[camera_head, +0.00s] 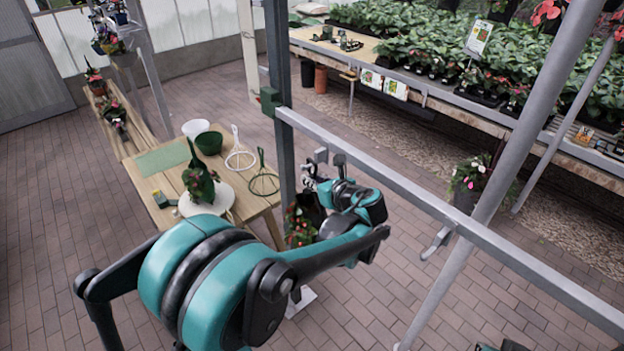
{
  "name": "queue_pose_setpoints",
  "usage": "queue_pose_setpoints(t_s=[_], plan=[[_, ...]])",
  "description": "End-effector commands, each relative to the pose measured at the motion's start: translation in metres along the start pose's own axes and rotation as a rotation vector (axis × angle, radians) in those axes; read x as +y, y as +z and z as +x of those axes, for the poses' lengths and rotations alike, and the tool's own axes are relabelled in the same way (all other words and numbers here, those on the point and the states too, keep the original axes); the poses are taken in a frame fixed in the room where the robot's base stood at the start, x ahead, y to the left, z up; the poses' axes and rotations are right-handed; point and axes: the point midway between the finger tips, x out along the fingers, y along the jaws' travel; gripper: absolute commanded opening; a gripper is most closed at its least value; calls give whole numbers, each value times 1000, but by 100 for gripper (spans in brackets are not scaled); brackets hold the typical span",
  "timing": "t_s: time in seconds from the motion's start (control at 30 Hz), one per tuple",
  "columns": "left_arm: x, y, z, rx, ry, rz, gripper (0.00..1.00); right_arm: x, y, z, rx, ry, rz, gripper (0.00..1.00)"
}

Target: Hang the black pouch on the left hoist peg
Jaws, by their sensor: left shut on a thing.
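My left gripper (314,178) is beside the upright post, just under the left end of the grey hoist beam (400,184). It is shut on the black pouch (313,209), which hangs below it with leaves and red flowers (299,228) showing at its side. My wrist hides part of the pouch and its handle. A light grey piece that looks like the left hoist peg (320,156) is just above the gripper. Whether the pouch touches it, I cannot tell. Another grey peg (437,242) juts from the beam farther right and is bare.
A wooden table (150,186) at left holds a potted plant (200,180), bowls (196,128) and wire ring hangers (240,158). The post (279,60) and slanted pole (500,170) are obstacles. A planted bench (430,90) stands behind.

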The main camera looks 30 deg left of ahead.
Motion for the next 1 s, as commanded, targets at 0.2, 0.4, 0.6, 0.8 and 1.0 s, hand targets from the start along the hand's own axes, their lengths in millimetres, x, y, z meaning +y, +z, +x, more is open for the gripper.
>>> queue_pose_setpoints(t_s=[0.2,0.4,0.6,0.8,1.0], plan=[[0,1,0,-3,0,1,0,0,0,0,0,0,0,0],[0,1,0,-3,0,1,0,0,0,0,0,0,0,0],[0,0,0,-2,0,1,37,0,0,0,0,0,0,0],[0,-1,0,2,0,-1,37,0,0,0,0,0,0,0],[-1,-1,-16,0,-3,2,37,0,0,0,0,0,0,0]])
